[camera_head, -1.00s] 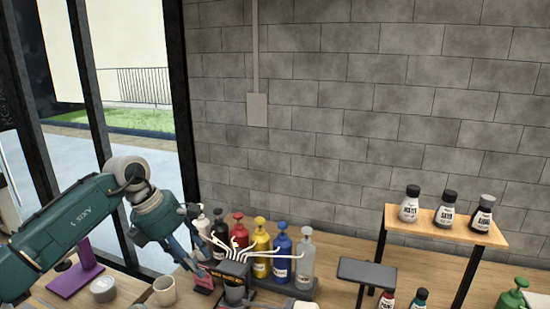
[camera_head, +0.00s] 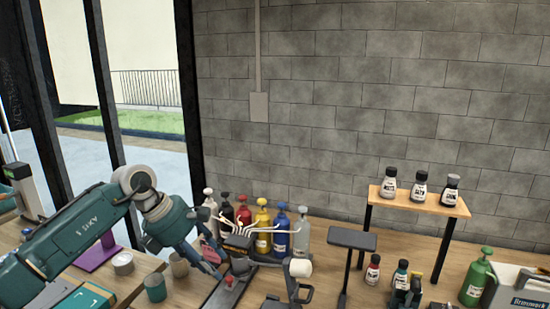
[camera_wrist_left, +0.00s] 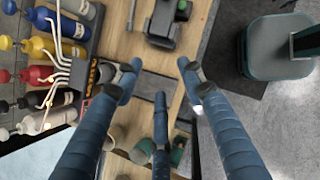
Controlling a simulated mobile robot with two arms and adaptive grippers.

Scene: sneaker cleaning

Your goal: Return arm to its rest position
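My left arm is teal and comes in from the left in the head view. Its gripper (camera_head: 212,268) hangs over the bench, in front of the bottle row, and partly overlaps items behind it. The left wrist view shows its blue fingers (camera_wrist_left: 160,82) spread apart, with nothing held between them. Below them are the wooden bench top and a dark strip. My right gripper cannot be made out in either view.
Colored pump bottles (camera_head: 281,232) stand by a rack with white prongs (camera_head: 240,240). A small black stand (camera_head: 352,238) and a wooden shelf (camera_head: 418,200) with three bottles are to the right. A teal cup (camera_head: 155,287) and green bottle (camera_head: 476,278) stand on the bench.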

